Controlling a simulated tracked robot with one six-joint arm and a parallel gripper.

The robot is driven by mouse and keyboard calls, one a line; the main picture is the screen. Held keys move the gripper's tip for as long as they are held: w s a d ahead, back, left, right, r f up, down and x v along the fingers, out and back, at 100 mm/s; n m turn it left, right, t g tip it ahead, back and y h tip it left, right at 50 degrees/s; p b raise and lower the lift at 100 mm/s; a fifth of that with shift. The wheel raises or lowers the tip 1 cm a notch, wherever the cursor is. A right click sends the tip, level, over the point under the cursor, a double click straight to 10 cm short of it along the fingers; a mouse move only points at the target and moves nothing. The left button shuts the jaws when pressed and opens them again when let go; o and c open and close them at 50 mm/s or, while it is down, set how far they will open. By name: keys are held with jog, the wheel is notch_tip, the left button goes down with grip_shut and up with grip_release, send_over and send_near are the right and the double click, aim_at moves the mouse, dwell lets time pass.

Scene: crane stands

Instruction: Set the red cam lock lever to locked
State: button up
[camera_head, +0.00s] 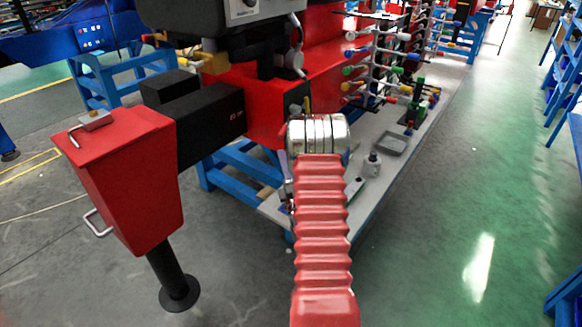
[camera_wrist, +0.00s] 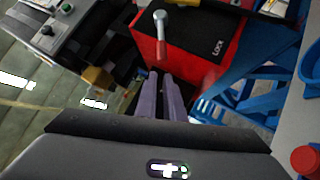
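The cam lock lever (camera_wrist: 161,44) shows in the wrist view as a slim bar with a pale rounded end at the top and a red lower part. It stands in front of a red box with a dark face (camera_wrist: 195,28) that carries the word LOCK to the right of the lever. My gripper (camera_wrist: 161,78) has two purple-grey fingers with a narrow gap, their tips just below the lever's lower end. Whether they touch the lever or lie around it is unclear. In the head view my arm hides the fingertips, and I cannot make out the lever.
A red post-mounted housing (camera_head: 125,185) stands left of my arm. A pale bench top (camera_head: 385,180) at right holds a grey tray (camera_head: 391,143), a small bottle (camera_head: 372,164) and a rack with coloured handles (camera_head: 385,65). The green floor (camera_head: 470,190) further right is clear.

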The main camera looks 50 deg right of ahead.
jog(key=shift+m+g+y, duration=0.5)
jog(key=shift+m+y, duration=0.2)
jog(key=shift+y, duration=0.2)
jog(key=w+a+r, duration=0.2)
jog(key=w, duration=0.1)
jog(key=w+a+r, duration=0.1)
jog(key=w+r, duration=0.1)
jog(key=shift+w+a, duration=0.1)
grip_shut()
jog(key=w+a+r+m+g+y, duration=0.35)
jog(key=a+r, duration=0.35)
jog(key=a, duration=0.6)
jog(key=s+a+r+m+g+y, duration=0.1)
jog(key=s+a+r+m+g, duration=0.15)
jog(key=a, duration=0.35)
jog(key=s+a+r+m+g+y, duration=0.1)
jog(key=s+a, duration=0.2)
jog(key=a, duration=0.2)
jog(key=s+a+m+g+y, duration=0.2)
jog(key=s+a, duration=0.6)
jog(key=s, duration=0.5)
jog(key=s+a+f+m+g+y, duration=0.1)
jog(key=s+a+m+g+y, duration=0.1)
jog(key=s+a, duration=0.7)
jog(key=s+m+g, duration=0.1)
jog(key=s+g, duration=0.1)
jog(key=s, duration=0.2)
jog(key=shift+a+f+m, duration=0.15)
jog(key=shift+a+m, duration=0.05)
jog(key=shift+m, duration=0.2)
